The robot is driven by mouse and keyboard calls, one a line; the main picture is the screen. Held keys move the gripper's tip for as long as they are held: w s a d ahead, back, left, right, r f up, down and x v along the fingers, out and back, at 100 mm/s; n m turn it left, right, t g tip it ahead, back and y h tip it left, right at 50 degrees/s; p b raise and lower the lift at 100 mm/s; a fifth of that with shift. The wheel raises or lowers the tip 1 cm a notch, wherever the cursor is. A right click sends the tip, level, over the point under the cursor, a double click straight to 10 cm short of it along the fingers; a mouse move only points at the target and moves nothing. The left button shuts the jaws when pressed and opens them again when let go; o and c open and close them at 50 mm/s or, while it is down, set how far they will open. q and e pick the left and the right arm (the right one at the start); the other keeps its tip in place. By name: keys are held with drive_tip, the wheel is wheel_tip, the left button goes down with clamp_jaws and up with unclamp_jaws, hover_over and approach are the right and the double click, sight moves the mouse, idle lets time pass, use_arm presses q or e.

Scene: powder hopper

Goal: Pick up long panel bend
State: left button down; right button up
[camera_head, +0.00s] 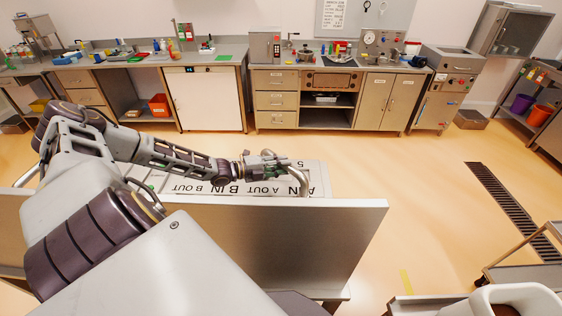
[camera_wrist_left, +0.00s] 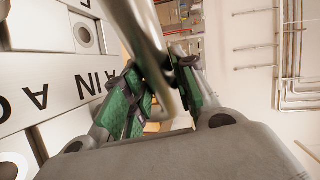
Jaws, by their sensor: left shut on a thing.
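The long panel bend is a curved, shiny metal tube. In the head view its bend (camera_head: 300,180) shows at the right end of the labelled panel (camera_head: 316,173), just right of my left gripper (camera_head: 268,165). In the left wrist view the tube (camera_wrist_left: 148,28) runs down between the green fingers of my left gripper (camera_wrist_left: 166,82), which is shut on it. The panel (camera_wrist_left: 62,98) is to the left there. The tube's lower part is hidden by the gripper body, and I cannot tell whether it touches the panel. My right gripper is not in view.
A metal plate (camera_head: 290,238) stands upright in front of the panel. Another curved tube (camera_head: 148,194) is by my left arm. Counters (camera_head: 310,100) line the back wall. The middle floor is clear.

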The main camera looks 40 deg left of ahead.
use_arm(q)
drive_tip(key=shift+r, duration=0.6)
drive_tip(key=f+b+v, duration=0.3)
drive_tip(key=v, duration=1.4)
drive_tip(key=shift+s+a+r, duration=0.15)
drive_tip(key=shift+s+a, duration=0.2)
drive_tip(key=shift+s, duration=0.15)
drive_tip(key=shift+w+d, duration=0.1)
